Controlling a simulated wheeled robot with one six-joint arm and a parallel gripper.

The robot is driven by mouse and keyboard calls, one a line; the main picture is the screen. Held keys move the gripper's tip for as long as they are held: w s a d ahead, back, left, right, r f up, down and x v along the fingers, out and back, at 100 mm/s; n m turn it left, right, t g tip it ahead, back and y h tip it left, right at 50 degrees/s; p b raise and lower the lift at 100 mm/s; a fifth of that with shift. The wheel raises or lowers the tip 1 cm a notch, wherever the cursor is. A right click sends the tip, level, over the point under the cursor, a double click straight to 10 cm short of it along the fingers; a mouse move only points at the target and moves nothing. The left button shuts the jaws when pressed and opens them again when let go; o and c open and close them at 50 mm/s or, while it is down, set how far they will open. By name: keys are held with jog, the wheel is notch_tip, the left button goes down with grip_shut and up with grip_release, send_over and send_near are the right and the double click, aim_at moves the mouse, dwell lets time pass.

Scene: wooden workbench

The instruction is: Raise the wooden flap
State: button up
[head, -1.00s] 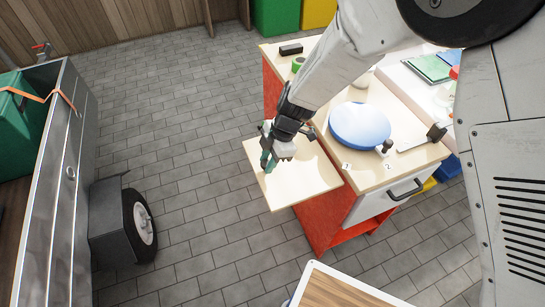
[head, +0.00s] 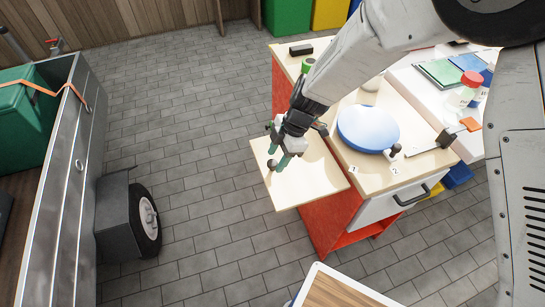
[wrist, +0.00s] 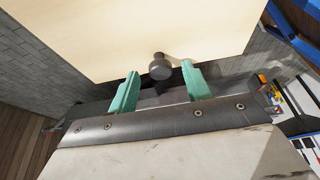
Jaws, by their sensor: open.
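The wooden flap (head: 318,183) is a pale board that sticks out from the left side of the workbench (head: 365,172), looking roughly level. My gripper (head: 281,158) is over its outer part, with green fingers pointing down. The flap also fills the top of the wrist view (wrist: 130,30). A dark round knob (wrist: 160,67) on the flap's edge shows there between my two fingers (wrist: 160,88), with gaps on both sides. The fingers are open. The knob also shows beside the fingers in the head view (head: 272,164). The flap's hinge side is partly hidden by my arm.
On the bench are a blue round cushion-like object (head: 368,128), a black block (head: 301,49) and a green roll (head: 308,66). A metal cart (head: 68,190) with a wheel stands at the left. Tiled floor between is clear.

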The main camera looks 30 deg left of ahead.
jog(key=v, duration=0.6)
jog(key=shift+d, duration=0.1)
dwell(0.3)
jog(key=s+d+r+m+t+h, duration=0.1)
jog(key=s+d+r+m, duration=0.4)
jog(key=d, duration=1.1)
jog(key=s+d+r+m+t+h, duration=0.1)
jog(key=s+d+r+m, duration=0.4)
jog(key=d+r+m, duration=0.7)
jog(key=s+d+r+m+t, duration=0.2)
jog(key=s+d+r+m, duration=0.3)
jog(key=d, duration=1.4)
notch_tip(320, 180, up, 4)
jog(key=m, duration=0.5)
jog(key=shift+s+d+f+m+t+h, duration=0.25)
jog(key=shift+s+d+m+t+h, duration=0.1)
jog(key=shift+d+m+t+h, duration=0.05)
